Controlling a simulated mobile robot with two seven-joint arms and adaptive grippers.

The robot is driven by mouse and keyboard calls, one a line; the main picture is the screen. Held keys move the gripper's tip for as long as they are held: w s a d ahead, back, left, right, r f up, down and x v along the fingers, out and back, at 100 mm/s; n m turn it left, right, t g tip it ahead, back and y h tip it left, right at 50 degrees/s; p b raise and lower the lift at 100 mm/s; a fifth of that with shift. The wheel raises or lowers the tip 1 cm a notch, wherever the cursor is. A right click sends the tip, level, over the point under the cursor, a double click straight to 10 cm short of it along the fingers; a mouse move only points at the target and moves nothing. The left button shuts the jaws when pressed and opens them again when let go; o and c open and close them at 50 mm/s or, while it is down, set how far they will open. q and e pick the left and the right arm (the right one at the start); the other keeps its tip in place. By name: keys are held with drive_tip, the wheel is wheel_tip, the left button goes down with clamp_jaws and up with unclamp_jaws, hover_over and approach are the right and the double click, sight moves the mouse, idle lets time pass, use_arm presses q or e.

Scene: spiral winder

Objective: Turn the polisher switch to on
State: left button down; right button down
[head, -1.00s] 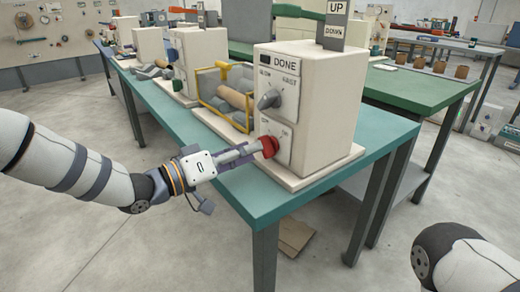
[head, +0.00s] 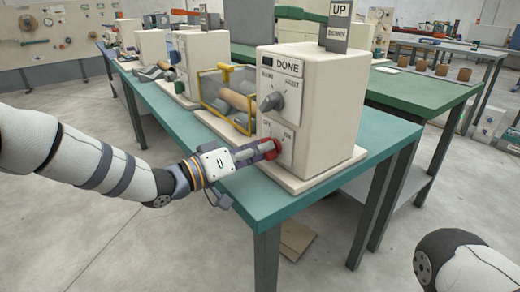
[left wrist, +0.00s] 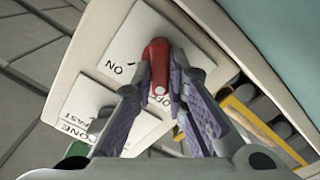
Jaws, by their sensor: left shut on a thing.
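The red switch knob (head: 273,148) sits on the lower front panel of the cream machine box (head: 335,115), between small labels reading OFF and ON. In the left wrist view the red knob (left wrist: 157,60) stands between the finger pads, with the ON label to its left and an OFF label partly hidden below it. My left gripper (head: 262,152) is shut on the knob, and its fingers (left wrist: 161,85) lie along both sides. My right gripper is out of view.
The teal table (head: 270,211) has a bare front edge.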

use_arm(q)
drive_tip(key=m, duration=0.4)
drive_tip(key=shift+s+d+r+p, duration=0.1)
drive_tip(key=shift+p, duration=0.3)
drive_tip(key=m, duration=0.3)
drive_tip(key=shift+m+p, duration=0.35)
drive_tip(key=shift+m, duration=0.05)
drive_tip(key=m, duration=0.4)
drive_tip(key=shift+s+d+p, duration=0.1)
drive_tip(key=shift+s+p, duration=0.05)
drive_tip(key=shift+p, duration=0.25)
drive_tip(key=shift+m+p, duration=0.3)
drive_tip(key=shift+m, duration=1.5)
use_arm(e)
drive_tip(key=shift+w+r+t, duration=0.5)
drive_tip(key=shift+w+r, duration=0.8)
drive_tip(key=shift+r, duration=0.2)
use_arm(q)
drive_tip(key=shift+m, duration=0.3)
drive_tip(key=c, duration=1.6)
unclamp_jaws()
